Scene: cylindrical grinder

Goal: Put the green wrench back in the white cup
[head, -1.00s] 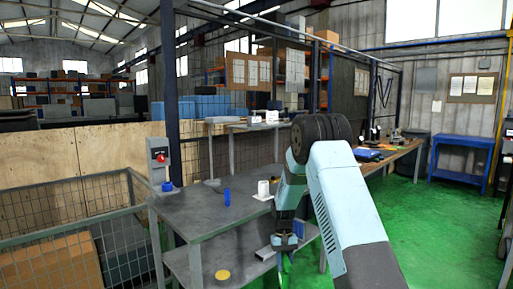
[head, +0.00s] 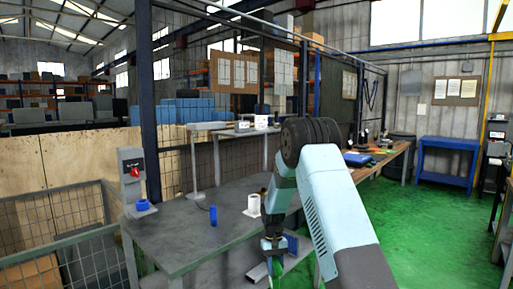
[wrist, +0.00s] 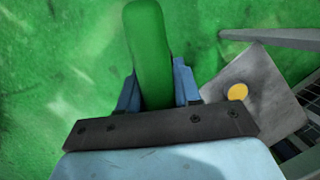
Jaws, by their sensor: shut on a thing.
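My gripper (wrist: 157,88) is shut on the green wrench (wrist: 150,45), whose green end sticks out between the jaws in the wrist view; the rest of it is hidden.
A blue cylinder (head: 213,215) stands on the grey table (head: 185,243), left of the white cup. The wrist view shows a grey surface (wrist: 262,85) with a yellow disc (wrist: 238,92) at right, and green floor (wrist: 60,50) below. A red-button box (head: 134,175) stands at left.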

